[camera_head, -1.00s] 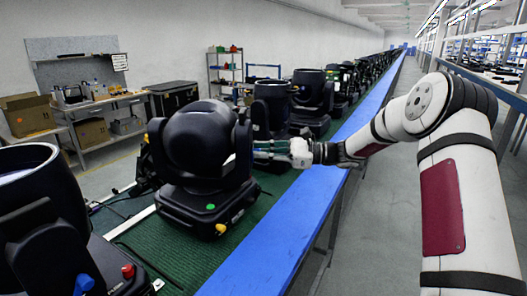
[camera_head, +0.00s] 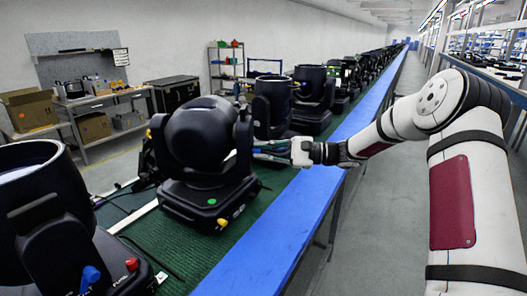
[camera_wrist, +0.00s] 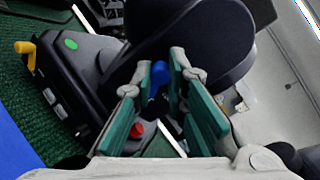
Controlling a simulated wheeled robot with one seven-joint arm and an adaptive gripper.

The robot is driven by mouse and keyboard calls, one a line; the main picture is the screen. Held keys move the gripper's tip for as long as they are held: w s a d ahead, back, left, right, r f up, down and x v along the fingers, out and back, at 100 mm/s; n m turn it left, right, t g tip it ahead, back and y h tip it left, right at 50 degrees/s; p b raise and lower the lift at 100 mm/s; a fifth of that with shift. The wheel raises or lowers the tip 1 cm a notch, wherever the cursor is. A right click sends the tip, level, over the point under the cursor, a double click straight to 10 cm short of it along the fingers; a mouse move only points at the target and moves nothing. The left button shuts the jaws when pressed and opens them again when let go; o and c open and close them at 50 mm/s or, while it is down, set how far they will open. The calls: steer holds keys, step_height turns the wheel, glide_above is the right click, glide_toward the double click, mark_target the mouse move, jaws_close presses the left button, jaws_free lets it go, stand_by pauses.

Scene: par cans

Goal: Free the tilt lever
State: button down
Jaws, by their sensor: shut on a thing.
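The black moving-head light (camera_head: 205,165) stands on the green belt, its round head upright in its yoke. A blue lever (camera_wrist: 159,76) shows in the wrist view beside the dark head. My gripper (camera_head: 272,151) reaches in from the right, at the yoke's right side. In the wrist view my gripper (camera_wrist: 163,68) has its teal-padded fingers on both sides of the blue lever, shut on it. In the head view the yoke hides the lever and the fingertips. A yellow lever (camera_head: 223,223) sits on the base, apart from my gripper; a green dot marks the base.
A red knob (camera_wrist: 137,130) shows near my fingers in the wrist view. Another light (camera_head: 50,210) stands at the near left, with its own blue lever (camera_head: 91,276) and red knob. More lights line the belt behind. A blue rail (camera_head: 300,215) edges the belt.

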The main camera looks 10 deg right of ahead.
stand_by(0.3)
steer(key=c, duration=1.6)
jaws_free()
steer(key=v, duration=1.2)
steer(key=s+a+r+n+g+h, duration=0.3)
steer(key=s+a+n+g+h, duration=0.45)
steer(key=s+a, duration=0.7)
steer(key=s+d+n+t+h, duration=0.1)
steer(key=s+t+h, duration=0.1)
steer(key=s, duration=0.5)
steer(key=s+d+r+n+t+h, duration=0.1)
steer(key=s+d+n+t+h, duration=0.1)
steer(key=s+h, duration=0.2)
steer(key=s+d+r+n+t+h, duration=0.1)
steer(key=s+t+h, duration=0.1)
steer(key=s, duration=0.8)
steer(key=shift+s+d+r+n+t+h, duration=0.25)
steer(key=shift+d+n+h, duration=0.15)
steer(key=shift+h, duration=0.35)
